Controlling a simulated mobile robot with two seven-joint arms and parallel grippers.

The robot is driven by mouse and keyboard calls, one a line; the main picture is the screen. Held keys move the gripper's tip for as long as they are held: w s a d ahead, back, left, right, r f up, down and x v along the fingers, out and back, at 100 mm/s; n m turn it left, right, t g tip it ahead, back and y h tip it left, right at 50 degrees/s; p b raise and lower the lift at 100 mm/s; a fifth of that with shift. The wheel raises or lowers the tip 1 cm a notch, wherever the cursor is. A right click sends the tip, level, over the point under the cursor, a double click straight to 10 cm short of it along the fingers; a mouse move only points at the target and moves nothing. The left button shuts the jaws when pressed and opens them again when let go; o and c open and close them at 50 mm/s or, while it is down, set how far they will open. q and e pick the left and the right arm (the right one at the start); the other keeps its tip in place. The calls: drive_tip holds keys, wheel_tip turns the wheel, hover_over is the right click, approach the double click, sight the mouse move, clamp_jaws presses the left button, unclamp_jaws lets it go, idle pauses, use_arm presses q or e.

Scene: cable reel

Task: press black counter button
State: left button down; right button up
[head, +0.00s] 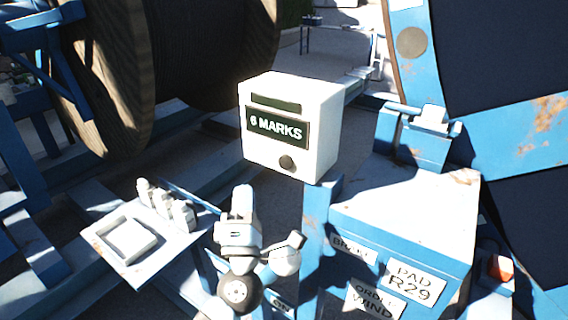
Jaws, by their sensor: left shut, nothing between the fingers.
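The counter is a white box (318,122) standing above the blue frame in the middle of the head view. Its front has a dark display strip and a dark plate reading "6 MARKS" (277,128). The round black button (287,162) sits low on that front face, and nothing covers it. My left gripper (243,192) is below and to the left of the button in the picture. Its fingers are together, with nothing between them, and it appears apart from the box. My right gripper is not in view.
A pale panel (104,236) with a raised square and several grey levers (168,205) lies left of my gripper. A blue cabinet (405,215) with labels stands right of it. A large wooden reel (115,75) is behind left, a blue reel frame (520,130) at right.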

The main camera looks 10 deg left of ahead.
sight(286, 162)
use_arm(q)
drive_tip(key=w+d+b, duration=0.1)
drive_tip(key=w+d, duration=0.2)
drive_tip(key=w, duration=0.5)
drive_tip(key=shift+b, duration=0.35)
idle(0.9)
idle(0.7)
drive_tip(key=shift+w, duration=0.15)
drive_tip(key=shift+w+d, duration=0.1)
drive_tip(key=shift+w, duration=0.2)
